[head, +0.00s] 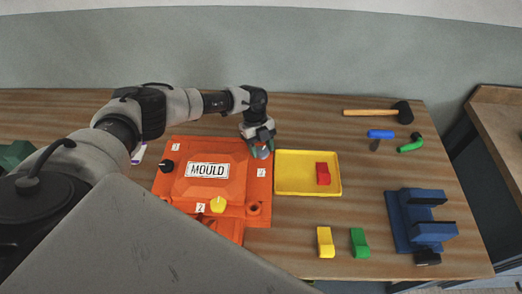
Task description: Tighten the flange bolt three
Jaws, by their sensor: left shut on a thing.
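The orange mould (233,165) with a "MOULD" plate lies on the bench. My left gripper (261,149) reaches down over its upper right corner, just above the label 3 (262,172). It is shut on a small greyish thing there, which looks like flange bolt three (263,154), mostly hidden by the fingers. A black bolt knob (167,166) stands near label 1 and a yellow knob (218,204) near label 2. An orange round hole or boss (254,209) is at the right side. My right gripper is not in view.
A yellow tray (293,190) holding a red block (323,174) adjoins the mould on the right. Yellow (325,242) and green (360,242) blocks, a blue stand (397,222), a mallet (372,112), and blue (381,134) and green (412,145) handled tools lie further right.

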